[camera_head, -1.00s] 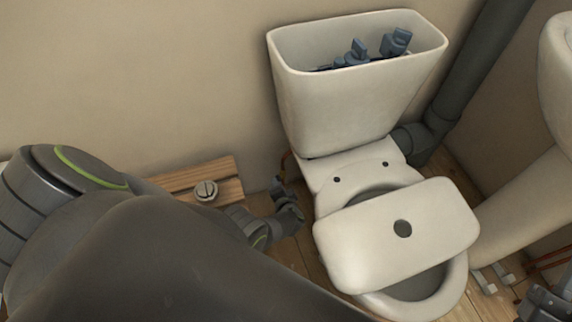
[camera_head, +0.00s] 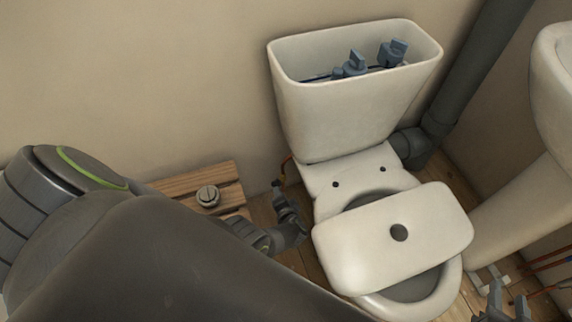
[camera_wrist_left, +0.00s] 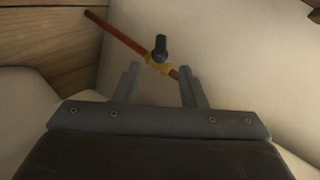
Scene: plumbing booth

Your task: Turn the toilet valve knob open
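The valve knob (camera_wrist_left: 160,46) is a small black handle on a brass valve body (camera_wrist_left: 158,65), fitted on a copper pipe (camera_wrist_left: 118,35) beside a pale surface. It shows in the left wrist view, just beyond and between my left fingertips. My left gripper (camera_wrist_left: 160,77) is open, with its fingers apart and nothing held. In the head view my left gripper (camera_head: 285,207) is low beside the left of the toilet (camera_head: 345,110). The knob cannot be made out there. My right gripper (camera_head: 508,300) is partly in view at the lower right, its two fingers apart.
The cistern is open, with blue-grey fittings (camera_head: 350,66) inside. Its lid (camera_head: 365,255) lies across the toilet bowl. A wooden plank piece (camera_head: 190,183) with a round metal part (camera_head: 208,196) is at the left. A basin (camera_head: 555,90) and grey waste pipe (camera_head: 475,75) stand right.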

